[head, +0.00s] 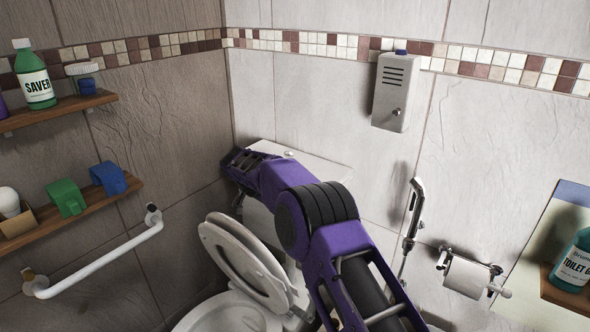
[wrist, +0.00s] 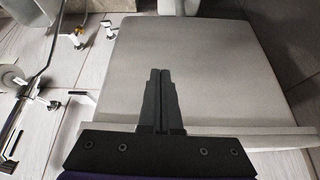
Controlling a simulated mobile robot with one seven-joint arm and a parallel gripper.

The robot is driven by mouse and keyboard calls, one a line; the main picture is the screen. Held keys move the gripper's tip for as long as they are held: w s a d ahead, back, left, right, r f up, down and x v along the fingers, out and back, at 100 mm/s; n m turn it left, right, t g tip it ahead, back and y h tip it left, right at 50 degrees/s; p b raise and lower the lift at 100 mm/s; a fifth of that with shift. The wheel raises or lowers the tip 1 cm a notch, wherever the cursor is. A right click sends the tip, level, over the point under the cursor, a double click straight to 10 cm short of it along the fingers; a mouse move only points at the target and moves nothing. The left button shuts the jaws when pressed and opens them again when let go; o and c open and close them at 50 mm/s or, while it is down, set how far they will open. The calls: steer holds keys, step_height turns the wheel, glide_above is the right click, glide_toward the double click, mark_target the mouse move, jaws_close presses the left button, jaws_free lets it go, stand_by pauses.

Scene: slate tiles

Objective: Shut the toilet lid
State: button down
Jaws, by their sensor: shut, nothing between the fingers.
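The toilet stands at lower left of the head view, with a pale lid (head: 240,262) raised and tilted above the bowl (head: 228,314). The pale tank (head: 318,168) is against the wall behind it, partly covered by my purple arm. In the wrist view my gripper (wrist: 159,72) is shut and empty, in front of a broad flat grey surface (wrist: 225,65) that looks like the tank. Whether the fingers touch it cannot be told. The lid is not clearly seen in the wrist view.
A white grab bar (head: 105,262) and shelves (head: 85,208) with bottles are on the left wall. A spray handle (head: 414,205), a toilet paper roll (head: 466,276) and a dispenser (head: 396,92) are on the right wall. A low shelf with a bottle (head: 577,264) is at far right.

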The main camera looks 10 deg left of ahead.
steer(key=shift+t, duration=0.4)
steer(key=s+b, duration=0.1)
steer(key=s, duration=0.1)
steer(key=s+a+b, duration=0.1)
steer(key=s, duration=0.1)
steer(key=s+a+b, duration=0.1)
steer(key=s+b, duration=0.1)
steer(key=s, duration=0.1)
steer(key=shift+a+f, duration=0.25)
steer(key=shift+s, duration=0.35)
steer(key=shift+a+r, duration=0.1)
steer(key=shift+r, duration=0.05)
steer(key=shift+s+r, duration=0.1)
